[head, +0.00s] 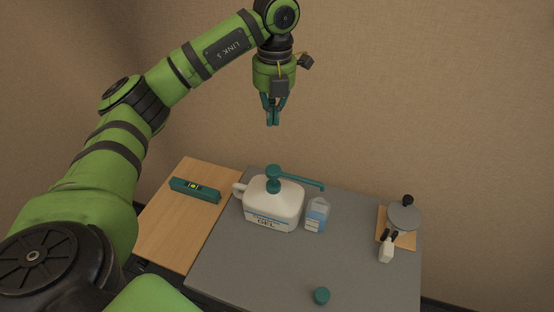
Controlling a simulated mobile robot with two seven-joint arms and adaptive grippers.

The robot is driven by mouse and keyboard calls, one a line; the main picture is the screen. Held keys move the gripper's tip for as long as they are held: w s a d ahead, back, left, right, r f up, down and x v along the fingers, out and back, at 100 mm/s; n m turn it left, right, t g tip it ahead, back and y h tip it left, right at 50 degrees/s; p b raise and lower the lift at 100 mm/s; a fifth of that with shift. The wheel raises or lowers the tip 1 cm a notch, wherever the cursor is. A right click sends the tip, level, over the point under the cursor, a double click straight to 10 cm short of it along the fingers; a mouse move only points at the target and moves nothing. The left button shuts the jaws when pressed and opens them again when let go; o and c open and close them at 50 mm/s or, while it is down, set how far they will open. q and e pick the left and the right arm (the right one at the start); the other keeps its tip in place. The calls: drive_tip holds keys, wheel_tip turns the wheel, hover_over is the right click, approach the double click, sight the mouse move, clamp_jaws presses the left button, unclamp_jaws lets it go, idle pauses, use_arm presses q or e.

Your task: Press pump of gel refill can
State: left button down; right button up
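The gel refill can (271,208) is a white jug labelled GEL with a handle on its left side, standing upright on the grey table. Its teal pump (273,178) sits on top, with a long spout pointing right. The spout's end is above and slightly right of a small clear bottle (317,213) with a blue label, beside the can. My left gripper (272,122) is in the air above the pump, pointing down, clear of it. Its teal fingers are together and nothing shows between them. My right gripper is not in view.
A teal spirit level (194,190) lies on the wooden board (170,235) at left. A grey round device (404,217) and a small white dark-topped bottle (386,250) stand at right. The grey table (250,270) is clear in front of the can.

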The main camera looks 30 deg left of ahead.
use_arm(q)
drive_tip(key=p, duration=0.5)
approach(272, 168)
wheel_tip(272, 168, down, 6)
drive_tip(key=shift+s+a+f, duration=0.1)
drive_tip(key=shift+f, duration=0.45)
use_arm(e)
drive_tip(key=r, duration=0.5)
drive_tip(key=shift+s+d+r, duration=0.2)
use_arm(q)
wheel_tip(272, 168, down, 4)
drive_tip(key=b, duration=0.3)
drive_tip(key=shift+f, duration=0.2)
drive_tip(key=shift+s+r, duration=0.1)
drive_tip(key=shift+r, duration=0.05)
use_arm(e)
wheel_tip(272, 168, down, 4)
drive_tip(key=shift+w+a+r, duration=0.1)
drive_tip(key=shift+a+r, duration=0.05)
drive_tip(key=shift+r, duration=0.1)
